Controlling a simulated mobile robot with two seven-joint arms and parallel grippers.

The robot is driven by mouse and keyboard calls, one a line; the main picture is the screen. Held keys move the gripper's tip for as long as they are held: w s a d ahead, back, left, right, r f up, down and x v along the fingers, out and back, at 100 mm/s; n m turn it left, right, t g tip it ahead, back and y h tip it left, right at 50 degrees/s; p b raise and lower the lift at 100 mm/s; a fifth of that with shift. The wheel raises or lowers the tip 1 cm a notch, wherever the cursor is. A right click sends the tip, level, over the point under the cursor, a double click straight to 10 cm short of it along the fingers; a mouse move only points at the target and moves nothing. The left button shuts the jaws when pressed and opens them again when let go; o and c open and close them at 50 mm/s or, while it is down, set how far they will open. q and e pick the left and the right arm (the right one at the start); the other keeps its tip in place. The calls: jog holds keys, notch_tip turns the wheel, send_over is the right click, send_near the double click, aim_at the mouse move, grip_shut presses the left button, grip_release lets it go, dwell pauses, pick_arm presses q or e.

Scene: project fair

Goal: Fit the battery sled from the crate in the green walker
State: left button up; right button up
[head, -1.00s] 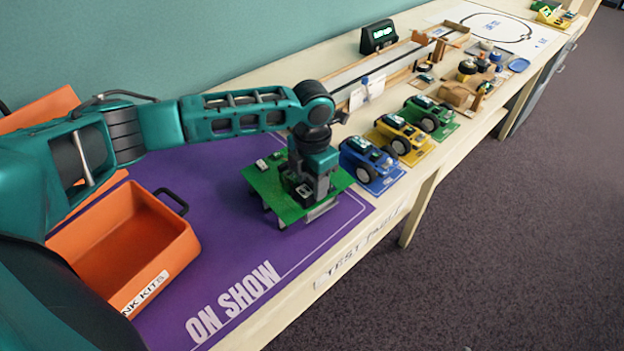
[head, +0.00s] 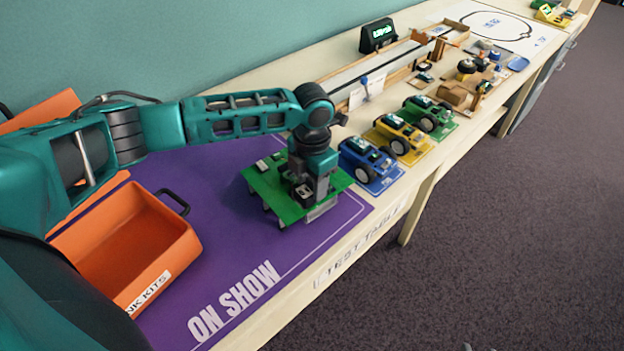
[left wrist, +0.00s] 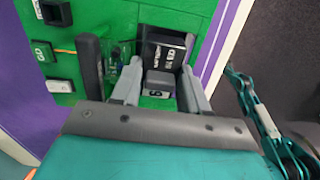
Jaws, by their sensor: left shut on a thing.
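The green walker (head: 262,181) stands on the purple mat, a flat green body on short legs. My left gripper (head: 306,193) points down at its right part, fingers low at the green top. In the left wrist view the fingers (left wrist: 160,92) are shut on the battery sled (left wrist: 168,52), a dark block with white lettering. The sled is at the dark bay in the green top; how deep it sits I cannot tell. The orange crate (head: 178,259) at the lower left looks empty inside.
Blue (head: 368,164), yellow (head: 401,141) and green (head: 429,118) toy cars stand close to the right of the walker. A dark display (head: 378,36) and a wooden track lie behind. The purple mat (head: 225,235) is clear in front, near the table edge.

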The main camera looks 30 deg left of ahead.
pick_arm(q)
jog(key=shift+s+f, duration=0.15)
jog(key=shift+f, duration=0.05)
dwell(0.6)
jog(key=shift+f, duration=0.2)
dwell(0.3)
jog(key=o, duration=0.8)
jog(key=shift+o, duration=1.4)
jog(key=shift+r+p, duration=0.25)
jog(key=shift+p, duration=0.15)
jog(key=shift+r, duration=0.4)
jog(key=shift+r+p, duration=0.6)
jog(key=shift+r, duration=0.2)
jog(key=shift+w+r, duration=0.2)
jog(key=shift+r, duration=2.25)
